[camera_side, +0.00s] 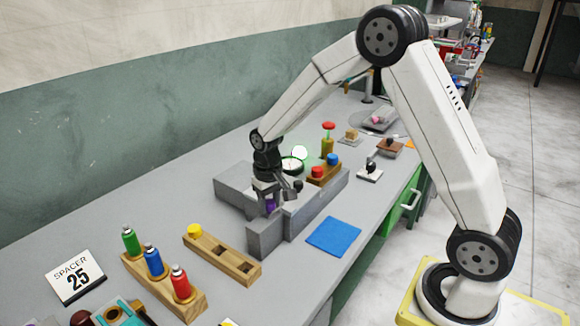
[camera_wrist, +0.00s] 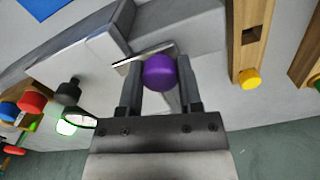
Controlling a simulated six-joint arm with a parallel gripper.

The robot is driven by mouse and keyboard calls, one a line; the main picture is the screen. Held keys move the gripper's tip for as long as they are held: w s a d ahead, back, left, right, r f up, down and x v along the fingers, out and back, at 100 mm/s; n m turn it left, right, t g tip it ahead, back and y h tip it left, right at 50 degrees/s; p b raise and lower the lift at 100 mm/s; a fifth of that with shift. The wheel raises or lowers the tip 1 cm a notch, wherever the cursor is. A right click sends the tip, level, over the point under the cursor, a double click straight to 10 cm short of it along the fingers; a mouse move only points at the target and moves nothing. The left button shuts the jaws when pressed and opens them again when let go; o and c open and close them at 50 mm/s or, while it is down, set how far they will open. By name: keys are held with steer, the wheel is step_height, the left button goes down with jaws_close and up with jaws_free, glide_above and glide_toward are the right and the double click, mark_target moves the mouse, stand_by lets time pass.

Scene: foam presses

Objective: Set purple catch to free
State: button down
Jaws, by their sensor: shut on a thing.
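The purple catch (camera_wrist: 160,72) has a round purple knob seen in the wrist view. It sits between the two fingers of my gripper (camera_wrist: 160,82), which is shut on it.
A wooden rail (camera_side: 222,258) with a yellow knob and a rack (camera_side: 163,285) of green, blue and red bottles stand at the left. A blue mat (camera_side: 334,237) lies in front of the press. Red and blue knobs on a wooden block (camera_side: 324,172) stand behind it.

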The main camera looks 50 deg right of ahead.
steer(key=shift+w+a+r, duration=0.1)
steer(key=shift+a, duration=1.8)
steer(key=shift+c, duration=1.3)
jaws_free()
step_height(320, 180, up, 8)
steer(key=s+f+n+t, duration=0.1)
steer(key=s+f, duration=0.1)
steer(key=s, duration=0.6)
steer(key=s+f+n+t, duration=0.1)
steer(key=s+f+n, duration=0.1)
steer(key=s, duration=0.6)
steer(key=shift+a+f+t, duration=0.3)
steer(key=shift+a+f, duration=0.15)
steer(key=shift+f, duration=0.05)
